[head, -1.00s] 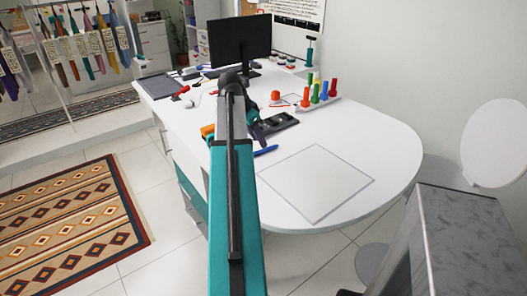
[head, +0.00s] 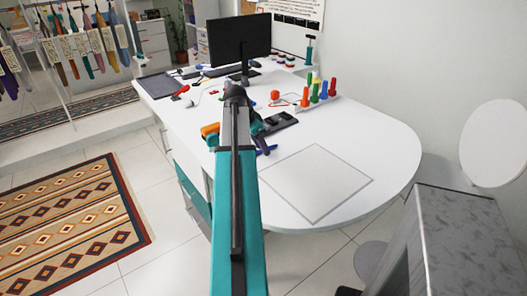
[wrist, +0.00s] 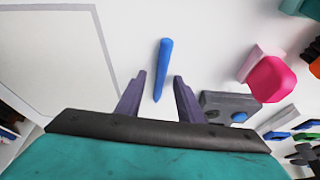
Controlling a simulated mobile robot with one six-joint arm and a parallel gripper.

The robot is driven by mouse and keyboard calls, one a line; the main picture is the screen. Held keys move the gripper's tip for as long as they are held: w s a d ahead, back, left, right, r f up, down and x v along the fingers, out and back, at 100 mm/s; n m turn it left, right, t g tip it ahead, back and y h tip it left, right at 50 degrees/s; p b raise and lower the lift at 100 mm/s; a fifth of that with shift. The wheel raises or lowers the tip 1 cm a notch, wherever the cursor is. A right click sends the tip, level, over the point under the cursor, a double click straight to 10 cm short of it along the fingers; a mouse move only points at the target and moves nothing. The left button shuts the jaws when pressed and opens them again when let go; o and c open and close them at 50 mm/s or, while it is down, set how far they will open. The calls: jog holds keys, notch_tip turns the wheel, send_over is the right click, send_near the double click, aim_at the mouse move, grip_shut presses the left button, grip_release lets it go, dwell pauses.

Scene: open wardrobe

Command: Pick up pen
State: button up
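The blue pen (wrist: 164,62) lies on the white desk in the wrist view, its tapered end toward my gripper. My gripper (wrist: 159,77) is open, with one dark finger on each side of the pen's lower part. The fingers do not visibly touch the pen, and I cannot tell how high they are above the desk. In the head view a small part of the blue pen (head: 271,149) shows beside my arm, which hides most of my gripper.
The white desk (head: 390,150) carries a grey-outlined square (head: 316,184), a dark tray (head: 277,122), colored pegs (head: 315,92) and a monitor (head: 240,38). In the wrist view a pink object (wrist: 270,80) and a grey block (wrist: 230,106) are right of the pen.

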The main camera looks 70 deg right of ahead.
grip_shut()
dwell(0.7)
